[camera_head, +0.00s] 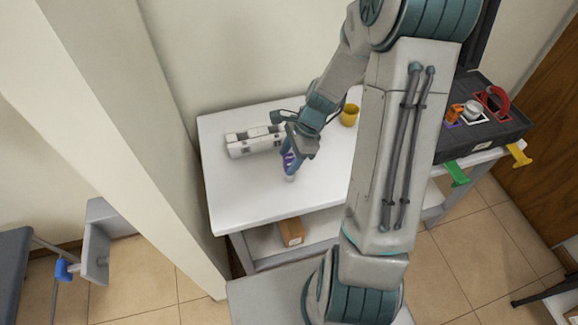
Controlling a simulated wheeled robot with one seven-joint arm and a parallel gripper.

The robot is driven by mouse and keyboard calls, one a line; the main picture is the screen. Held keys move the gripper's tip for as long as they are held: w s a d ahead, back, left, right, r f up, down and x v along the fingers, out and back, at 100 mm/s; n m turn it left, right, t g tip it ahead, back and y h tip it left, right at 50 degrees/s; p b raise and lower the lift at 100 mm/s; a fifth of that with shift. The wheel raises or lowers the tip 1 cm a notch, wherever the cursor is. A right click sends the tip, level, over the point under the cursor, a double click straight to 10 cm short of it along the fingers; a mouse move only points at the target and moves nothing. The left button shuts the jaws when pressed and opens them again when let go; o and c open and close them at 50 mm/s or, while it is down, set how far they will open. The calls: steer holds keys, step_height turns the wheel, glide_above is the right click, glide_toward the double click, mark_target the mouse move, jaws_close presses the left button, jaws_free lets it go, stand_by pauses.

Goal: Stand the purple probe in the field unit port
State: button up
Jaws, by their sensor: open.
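The purple probe (289,159) stands roughly upright on the white table, with a pale lower end. It is small and partly covered by my gripper. My gripper (291,151) is open and reaches down around or right beside the probe's upper part; I cannot tell whether the fingers touch it. The field unit appears to be the dark open case (483,139) at the right, with coloured outlines on its top face. An orange item, a white round item and a red looped item sit there. A free port is too small to make out.
A white boxy device (253,141) lies on the white table (248,194), left of my gripper. A yellow cup (349,115) stands behind my arm. The table's front left is clear.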

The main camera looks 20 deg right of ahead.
steer(key=shift+x, duration=1.25)
steer(key=shift+d, duration=0.1)
jaws_close()
steer(key=shift+r, duration=0.1)
steer(key=shift+r, duration=0.45)
step_height(320, 180, up, 3)
steer(key=shift+w+r, duration=0.1)
steer(key=s+d+r, duration=0.6)
steer(key=d, duration=0.4)
steer(key=shift+r+b, duration=0.4)
